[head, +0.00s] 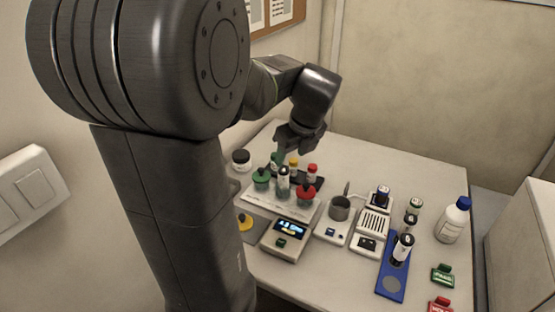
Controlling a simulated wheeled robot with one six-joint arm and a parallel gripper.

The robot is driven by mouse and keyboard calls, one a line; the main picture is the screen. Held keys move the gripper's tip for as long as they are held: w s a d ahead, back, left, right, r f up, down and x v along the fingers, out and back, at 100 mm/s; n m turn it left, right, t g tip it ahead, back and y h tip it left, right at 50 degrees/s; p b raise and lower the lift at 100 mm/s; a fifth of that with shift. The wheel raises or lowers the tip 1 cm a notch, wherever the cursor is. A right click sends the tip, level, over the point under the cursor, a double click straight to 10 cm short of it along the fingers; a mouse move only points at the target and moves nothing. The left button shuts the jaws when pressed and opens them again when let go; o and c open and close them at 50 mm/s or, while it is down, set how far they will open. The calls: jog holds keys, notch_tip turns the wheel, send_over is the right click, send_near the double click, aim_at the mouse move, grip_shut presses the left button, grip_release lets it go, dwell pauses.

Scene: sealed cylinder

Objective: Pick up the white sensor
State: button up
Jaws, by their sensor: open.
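My gripper (293,146) is at the back left of the table, pointing down above a dark rack (318,184) with small red, yellow and green capped vials. Its jaws are open and I see nothing held between them. I cannot tell for sure which thing is the white sensor. A black-and-white cylinder (402,249) stands upright on a blue pad (389,284) at the right, well apart from my gripper. Another dark cylinder with a pale label (283,184) stands between green and red knobbed pieces on a white tray (262,200).
A scale with a lit display (287,238), a grey cup on a white base (340,208) and a slotted white device (372,224) fill the middle. A white bottle with a blue cap (453,221) stands right. Green (442,274) and red (440,304) blocks lie front right.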

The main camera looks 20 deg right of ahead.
aim_at(284, 170)
jog(key=shift+m, duration=0.5)
jog(key=x, duration=0.2)
jog(key=d+x, duration=0.1)
jog(key=x, duration=0.2)
jog(key=w+x, duration=0.1)
jog(key=x, duration=0.2)
jog(key=shift+d+r, duration=0.2)
jog(key=shift+d, duration=0.05)
jog(key=shift+a+p+x, duration=0.2)
jog(key=shift+p+x, duration=0.2)
jog(key=shift+x, duration=2.35)
jog(key=shift+w+r, duration=0.1)
